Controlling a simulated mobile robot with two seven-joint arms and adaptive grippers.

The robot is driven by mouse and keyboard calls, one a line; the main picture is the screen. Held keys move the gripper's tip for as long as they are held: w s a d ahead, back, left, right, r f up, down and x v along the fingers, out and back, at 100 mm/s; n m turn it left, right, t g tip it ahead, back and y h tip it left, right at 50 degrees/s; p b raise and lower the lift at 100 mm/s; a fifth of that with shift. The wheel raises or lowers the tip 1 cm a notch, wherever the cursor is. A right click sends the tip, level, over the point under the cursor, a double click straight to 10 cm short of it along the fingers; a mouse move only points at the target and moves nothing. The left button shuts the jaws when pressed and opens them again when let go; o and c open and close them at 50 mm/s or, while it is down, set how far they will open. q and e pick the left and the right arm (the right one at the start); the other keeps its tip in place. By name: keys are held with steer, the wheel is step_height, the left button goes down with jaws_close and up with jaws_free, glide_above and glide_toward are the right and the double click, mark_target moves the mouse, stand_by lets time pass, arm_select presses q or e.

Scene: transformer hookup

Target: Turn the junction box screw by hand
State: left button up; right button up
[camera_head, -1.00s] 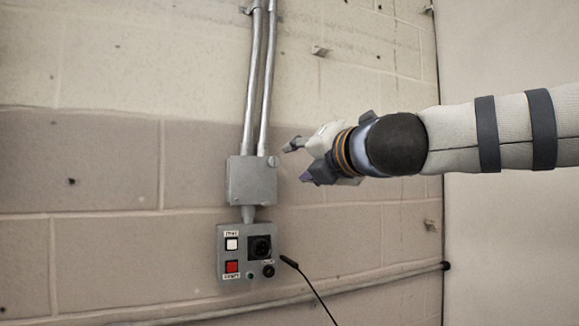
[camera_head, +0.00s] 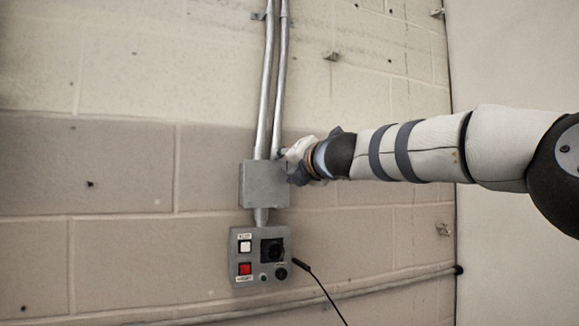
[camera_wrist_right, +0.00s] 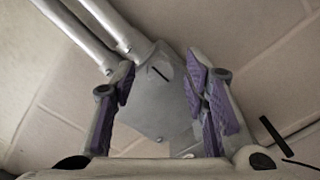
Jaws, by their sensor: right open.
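The grey junction box (camera_head: 260,187) is fixed to the block wall below two conduits. My right gripper (camera_head: 286,168) is at its upper right edge and covers that corner. In the right wrist view the junction box (camera_wrist_right: 150,118) lies beyond the open purple-padded fingers of my right gripper (camera_wrist_right: 160,85). The screw (camera_wrist_right: 158,72), with a dark slot, shows in the gap between the fingers, apart from both pads. In the head view the screw is hidden behind the gripper. My left gripper is not in view.
A control panel (camera_head: 246,258) with a white button, a red button and dark sockets hangs below the box. Two metal conduits (camera_head: 270,80) rise above the box. The wall left of the box is clear.

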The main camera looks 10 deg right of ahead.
jaws_close()
